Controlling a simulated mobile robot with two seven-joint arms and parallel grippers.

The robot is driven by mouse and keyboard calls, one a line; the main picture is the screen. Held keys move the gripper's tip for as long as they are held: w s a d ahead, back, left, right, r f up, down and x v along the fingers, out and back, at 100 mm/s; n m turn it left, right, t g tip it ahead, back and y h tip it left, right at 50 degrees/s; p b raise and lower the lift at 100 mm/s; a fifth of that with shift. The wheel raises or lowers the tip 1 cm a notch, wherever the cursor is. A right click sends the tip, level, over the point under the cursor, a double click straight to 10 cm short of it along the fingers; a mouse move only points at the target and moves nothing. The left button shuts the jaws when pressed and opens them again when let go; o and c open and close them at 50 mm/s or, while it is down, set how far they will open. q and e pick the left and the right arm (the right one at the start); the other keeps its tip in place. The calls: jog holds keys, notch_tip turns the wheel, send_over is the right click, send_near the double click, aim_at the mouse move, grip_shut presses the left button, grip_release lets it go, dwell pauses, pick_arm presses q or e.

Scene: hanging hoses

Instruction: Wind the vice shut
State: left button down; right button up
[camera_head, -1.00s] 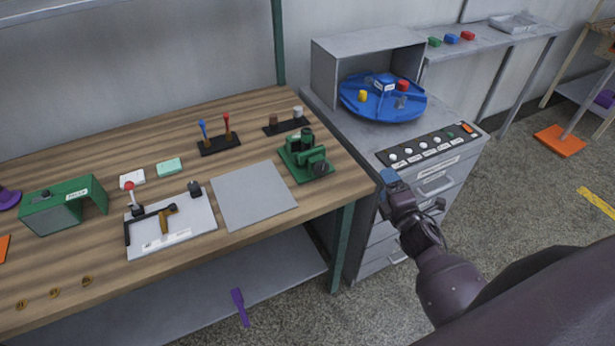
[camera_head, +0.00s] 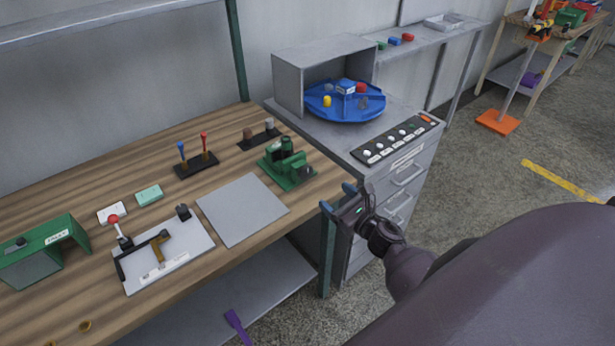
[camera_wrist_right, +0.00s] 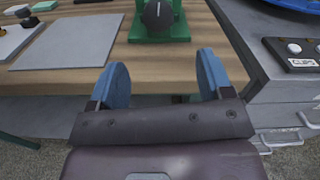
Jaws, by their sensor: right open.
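The green vice (camera_head: 286,165) stands on the workbench near its right end, beside a grey plate. In the right wrist view the vice's green body (camera_wrist_right: 155,30) is at the top centre, with a dark round part (camera_wrist_right: 158,14) facing the camera. Its jaw gap cannot be made out. My right gripper (camera_head: 338,197) is at the bench's front right corner, in front of the vice and apart from it. In the right wrist view its two blue fingers (camera_wrist_right: 163,82) are wide apart with nothing between them. My left gripper is not in view.
A grey plate (camera_head: 242,209) lies left of the vice. A toggle-clamp board (camera_head: 190,262) and a black stand with blue and red levers (camera_head: 197,163) are further left. A grey drawer cabinet (camera_head: 372,215) with a blue turntable (camera_head: 318,103) stands close on the right.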

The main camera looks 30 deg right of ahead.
aim_at(308, 174)
jog(key=w, duration=0.7)
jog(key=w+a, duration=0.1)
jog(key=w, duration=0.2)
jog(key=shift+w+p, duration=0.35)
jog(key=shift+w, duration=0.05)
jog(key=c, duration=0.9)
